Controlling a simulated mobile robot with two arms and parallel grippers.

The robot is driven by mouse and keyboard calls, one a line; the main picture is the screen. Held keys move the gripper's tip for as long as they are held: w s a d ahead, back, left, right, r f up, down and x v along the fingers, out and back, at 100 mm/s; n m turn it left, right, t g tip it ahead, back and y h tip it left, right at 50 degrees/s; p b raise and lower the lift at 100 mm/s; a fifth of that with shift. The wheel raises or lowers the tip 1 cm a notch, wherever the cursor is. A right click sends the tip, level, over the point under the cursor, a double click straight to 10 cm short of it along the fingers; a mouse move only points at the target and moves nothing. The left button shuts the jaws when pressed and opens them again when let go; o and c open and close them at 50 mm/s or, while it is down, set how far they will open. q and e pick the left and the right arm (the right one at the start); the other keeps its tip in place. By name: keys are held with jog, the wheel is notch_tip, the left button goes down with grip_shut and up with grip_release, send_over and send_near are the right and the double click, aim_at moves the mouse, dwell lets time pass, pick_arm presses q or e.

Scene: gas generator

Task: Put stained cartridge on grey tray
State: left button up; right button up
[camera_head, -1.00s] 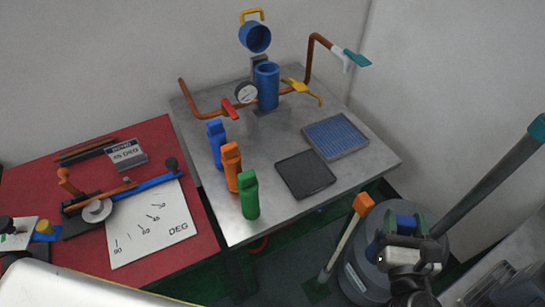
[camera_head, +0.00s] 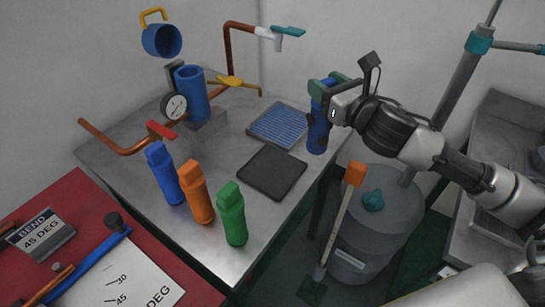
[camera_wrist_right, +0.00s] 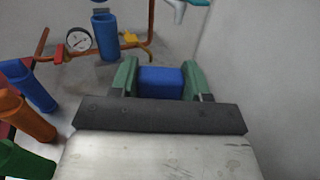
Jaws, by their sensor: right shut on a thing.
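My right gripper (camera_head: 327,87) is shut on a blue cartridge with dark stains (camera_head: 318,135). It holds the cartridge upright at the right side of the metal table, right of the trays. In the right wrist view the cartridge's blue top (camera_wrist_right: 161,82) shows between the green fingers. A dark grey tray (camera_head: 272,172) lies flat and empty on the table, left of and nearer than the cartridge. A second tray with a blue ribbed inside (camera_head: 279,125) lies behind it; its grey rim shows. My left gripper is not in view.
Blue (camera_head: 164,172), orange (camera_head: 196,191) and green (camera_head: 232,213) bottles stand along the table's left front edge. An open blue cylinder housing (camera_head: 192,94) with gauge (camera_head: 174,107) and copper pipes stands at the back. A grey drum (camera_head: 372,225) stands below on the right.

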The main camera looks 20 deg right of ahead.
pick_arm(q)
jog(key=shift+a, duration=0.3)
pick_arm(e)
jog(key=w+a+f, duration=0.5)
jog(key=a+f, duration=0.4)
jog(key=f, duration=0.1)
jog(key=shift+a+f, duration=0.3)
jog(key=shift+a, duration=0.1)
jog(key=shift+w+f, duration=0.1)
jog(key=o, duration=1.2)
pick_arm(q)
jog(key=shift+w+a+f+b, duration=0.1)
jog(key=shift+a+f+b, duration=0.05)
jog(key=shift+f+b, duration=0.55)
pick_arm(e)
jog(key=v, duration=1.2)
